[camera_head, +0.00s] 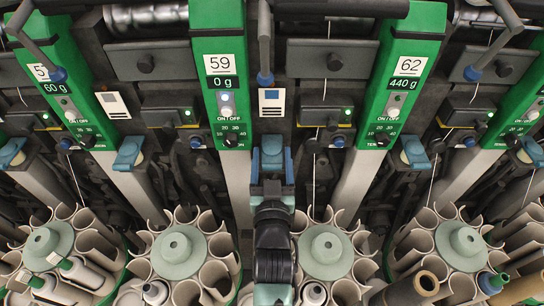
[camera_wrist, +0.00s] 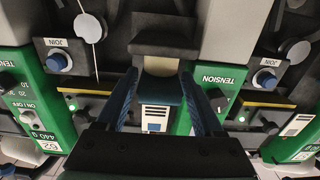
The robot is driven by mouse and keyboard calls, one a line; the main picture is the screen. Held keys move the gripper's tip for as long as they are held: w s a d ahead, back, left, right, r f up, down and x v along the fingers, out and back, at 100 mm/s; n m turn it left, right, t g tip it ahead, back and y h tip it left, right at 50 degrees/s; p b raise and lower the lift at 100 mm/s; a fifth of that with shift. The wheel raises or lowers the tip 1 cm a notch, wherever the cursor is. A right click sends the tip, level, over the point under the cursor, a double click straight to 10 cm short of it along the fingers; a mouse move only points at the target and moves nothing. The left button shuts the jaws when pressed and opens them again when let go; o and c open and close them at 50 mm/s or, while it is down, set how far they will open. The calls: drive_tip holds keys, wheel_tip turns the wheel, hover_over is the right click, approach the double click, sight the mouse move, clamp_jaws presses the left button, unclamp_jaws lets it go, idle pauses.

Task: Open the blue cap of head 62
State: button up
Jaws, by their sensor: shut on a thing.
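In the head view, the green panel of head 62 (camera_head: 396,75) stands right of centre. In the wrist view, its 62 label (camera_wrist: 47,146) is upside down at lower left. My gripper (camera_head: 272,150) reaches up between panels 59 and 62. In the wrist view, its two blue fingers stand on either side of a dark blue cap (camera_wrist: 160,90), shut on it. Another blue cap (camera_head: 414,153) sits just right of panel 62, untouched.
Panel 59 (camera_head: 220,70) is close on the left of my arm. Round magazines of pale tubes, including one right of my arm (camera_head: 326,252), fill the front. Blue-knobbed levers (camera_head: 265,78) hang above. A small white card (camera_wrist: 155,117) shows between my fingers.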

sight(272, 152)
clamp_jaws()
drive_tip(key=shift+r, duration=0.1)
drive_tip(key=r+g+p, duration=0.1)
drive_tip(key=p, duration=0.5)
drive_tip(key=shift+r+g, duration=0.3)
drive_tip(key=shift+r, duration=0.1)
drive_tip(key=g+p, duration=0.1)
drive_tip(key=p, duration=0.2)
drive_tip(key=r+g+p, duration=0.1)
drive_tip(key=p, duration=0.2)
drive_tip(key=r+g+p, duration=0.1)
drive_tip(key=p, duration=0.2)
drive_tip(key=shift+w+r+g, duration=0.1)
drive_tip(key=shift+w+g, duration=0.2)
drive_tip(key=shift+w, duration=0.1)
drive_tip(key=g+p, duration=0.1)
drive_tip(key=p, duration=0.1)
drive_tip(key=r+g+p, duration=0.1)
drive_tip(key=shift+w+p, duration=0.4)
drive_tip(key=shift+w+r+g+p, duration=0.15)
drive_tip(key=shift+w+g+p, duration=0.3)
drive_tip(key=shift+g, duration=0.5)
drive_tip(key=shift+w+r+g+p, duration=0.15)
drive_tip(key=shift+w+g+p, duration=0.1)
drive_tip(key=shift+g+p, duration=0.55)
drive_tip(key=shift+g, duration=0.25)
